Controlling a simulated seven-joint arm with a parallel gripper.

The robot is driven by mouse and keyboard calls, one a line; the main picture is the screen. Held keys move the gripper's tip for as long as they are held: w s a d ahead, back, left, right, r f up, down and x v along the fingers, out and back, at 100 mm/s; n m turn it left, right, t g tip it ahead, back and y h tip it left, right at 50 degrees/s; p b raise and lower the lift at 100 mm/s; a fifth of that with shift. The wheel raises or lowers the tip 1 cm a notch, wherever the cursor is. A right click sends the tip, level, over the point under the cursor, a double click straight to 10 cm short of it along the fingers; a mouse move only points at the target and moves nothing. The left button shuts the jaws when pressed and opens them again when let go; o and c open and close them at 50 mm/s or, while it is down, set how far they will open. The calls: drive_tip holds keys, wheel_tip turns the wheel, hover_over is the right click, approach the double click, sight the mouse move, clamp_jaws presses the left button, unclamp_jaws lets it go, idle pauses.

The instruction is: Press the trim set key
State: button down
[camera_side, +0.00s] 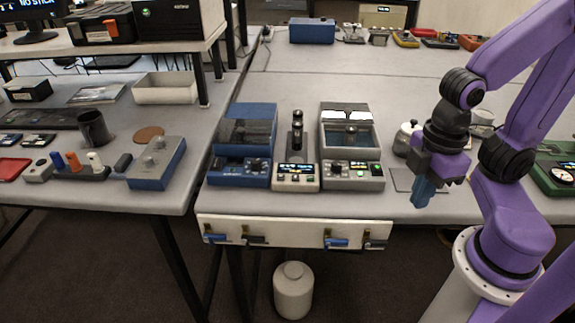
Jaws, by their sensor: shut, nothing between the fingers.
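Three bench instruments stand side by side near the table's front edge. The left one is a blue unit (241,172) with a dark display and a knob on its front panel. The middle one is a narrow pale unit (295,177) with a lit display, small keys and a dark upright column. The right one is a grey unit (352,178) with a clear-windowed chamber, a lit display and small keys. The key labels are too small to read, so I cannot tell which is the trim set key. My gripper (422,197) is shut and empty, pointing down right of the grey unit, apart from it.
A flat grey plate (404,181) and a lidded metal pot (407,138) lie near my gripper. A green device with a dial (560,175) is at the far right. A white rail with blue and black valves (296,231) hangs below the front edge.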

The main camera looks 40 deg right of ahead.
idle(0.4)
drive_tip(key=m+t+y, duration=0.5)
drive_tip(key=m+y, duration=0.2)
drive_tip(key=m, duration=2.1)
hover_over(310, 179)
drive_tip(key=d, duration=0.1)
drive_tip(key=shift+s+d+f, duration=0.1)
drive_tip(key=shift+s+f, duration=0.05)
drive_tip(key=shift+s, duration=0.05)
drive_tip(key=shift+f, duration=0.15)
drive_tip(key=shift+f, duration=4.3)
